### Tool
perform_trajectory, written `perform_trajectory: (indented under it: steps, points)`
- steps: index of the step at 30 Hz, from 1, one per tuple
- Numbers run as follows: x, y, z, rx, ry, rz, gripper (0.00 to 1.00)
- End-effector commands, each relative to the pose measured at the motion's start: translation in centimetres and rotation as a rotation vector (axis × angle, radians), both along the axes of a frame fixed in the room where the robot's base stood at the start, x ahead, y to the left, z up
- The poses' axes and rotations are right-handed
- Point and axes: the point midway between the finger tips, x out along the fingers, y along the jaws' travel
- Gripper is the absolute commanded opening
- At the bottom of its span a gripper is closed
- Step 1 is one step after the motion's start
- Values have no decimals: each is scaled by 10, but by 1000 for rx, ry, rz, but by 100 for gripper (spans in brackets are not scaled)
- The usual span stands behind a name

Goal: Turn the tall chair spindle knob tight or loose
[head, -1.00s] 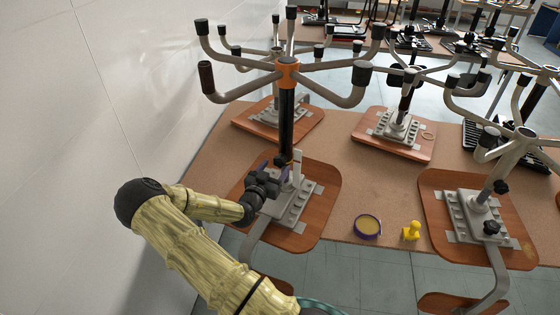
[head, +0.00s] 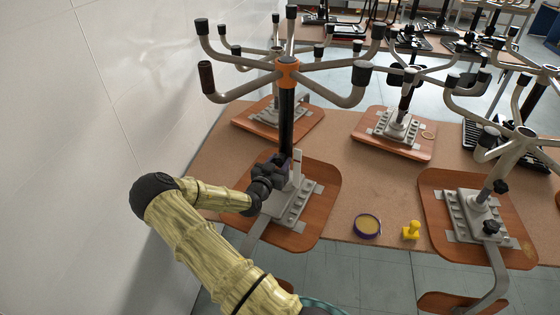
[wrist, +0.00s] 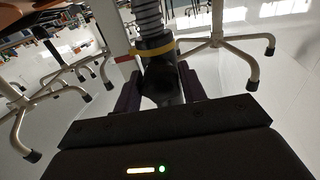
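The tall chair stands upside down on its seat, with a black spindle column (head: 287,118) rising to an orange hub (head: 288,72) and grey legs. My gripper (head: 284,165) is at the foot of this column, on its left side, just above the grey seat plate (head: 290,206). In the wrist view its two dark purple fingers (wrist: 160,92) are apart. A dark rounded part (wrist: 162,82), seemingly the knob, lies between them below a yellow band. I cannot tell whether the fingers touch it. The knob is hidden behind my gripper in the head view.
Other upturned chairs stand behind (head: 400,130) and at the right (head: 490,210). A purple-rimmed round container (head: 367,226) and a yellow object (head: 411,230) sit on the brown tabletop (head: 350,190). A white wall (head: 90,150) is close on the left.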

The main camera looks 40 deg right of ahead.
Motion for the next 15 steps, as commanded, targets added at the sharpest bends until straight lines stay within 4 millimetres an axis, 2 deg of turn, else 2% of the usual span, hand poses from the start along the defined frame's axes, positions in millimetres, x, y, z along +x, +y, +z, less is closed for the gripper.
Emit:
perform_trajectory:
  steps: [5,15]
  points:
    - [0,0,-1,-12,25,1,0]
    - [0,1,-2,-175,365,1,0]
